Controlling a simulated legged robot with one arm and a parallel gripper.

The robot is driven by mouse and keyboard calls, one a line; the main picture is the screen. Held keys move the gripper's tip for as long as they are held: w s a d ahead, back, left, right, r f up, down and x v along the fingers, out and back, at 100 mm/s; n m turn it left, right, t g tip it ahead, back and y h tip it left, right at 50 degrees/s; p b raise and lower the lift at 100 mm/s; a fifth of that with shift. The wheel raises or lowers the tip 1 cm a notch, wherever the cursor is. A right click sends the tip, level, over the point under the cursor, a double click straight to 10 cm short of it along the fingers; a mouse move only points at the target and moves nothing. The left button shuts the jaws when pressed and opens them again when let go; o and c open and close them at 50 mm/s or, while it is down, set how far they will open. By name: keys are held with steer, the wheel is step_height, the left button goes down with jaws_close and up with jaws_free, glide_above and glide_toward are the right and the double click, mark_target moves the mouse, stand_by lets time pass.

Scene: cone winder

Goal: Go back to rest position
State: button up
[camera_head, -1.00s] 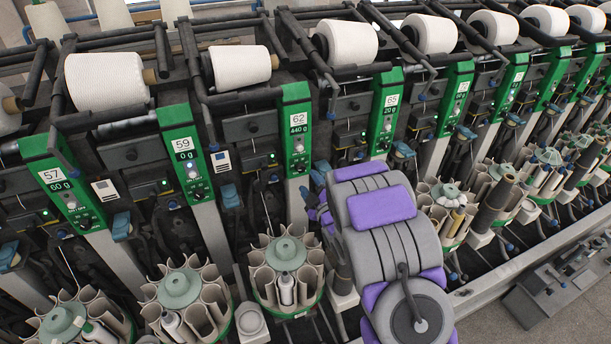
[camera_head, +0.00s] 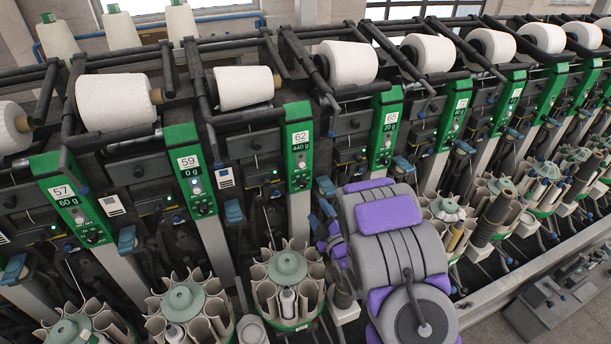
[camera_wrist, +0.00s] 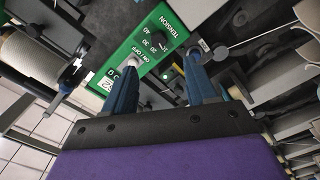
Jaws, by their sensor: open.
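My gripper (camera_wrist: 160,95) shows in the wrist view as two blue fingers spread apart with nothing between them. Beyond the fingertips is a green tension panel (camera_wrist: 140,50) with knobs, seen upside down. The fingers overlap the panel's edge in the picture; I cannot tell whether they touch it. In the head view my grey and purple arm reaches toward the winder in front of the column of unit 65, and it hides my gripper there.
The cone winder has a row of green unit panels (camera_head: 189,170) with white yarn cones (camera_head: 116,102) above. Round bobbin magazines (camera_head: 287,283) stand along the front below. A metal rail (camera_head: 530,268) edges the machine at right, with grey floor beyond.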

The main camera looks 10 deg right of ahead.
steer(key=s+d+r+m+g+h, duration=0.25)
steer(key=s+m+g, duration=0.2)
steer(key=s, duration=0.25)
steer(key=s+d+r+m+g+h, duration=0.2)
steer(key=s+r+m+g+h, duration=0.15)
steer(key=s+g, duration=0.35)
steer(key=s+a+r+m+g+y, duration=0.1)
steer(key=s+a+r+m+g, duration=0.1)
steer(key=s, duration=0.8)
steer(key=s+a+r+m+g, duration=0.1)
steer(key=s+a+r+g, duration=0.1)
steer(key=s, duration=0.8)
steer(key=s+a+r+m+g+y, duration=0.1)
steer(key=s+a+r+m+g, duration=0.1)
steer(key=s, duration=0.8)
step_height(320, 180, up, 3)
steer(key=shift+s+a+f+m+g+y, duration=0.1)
steer(key=shift+s+a+m+g+y, duration=0.3)
steer(key=shift+g, duration=0.55)
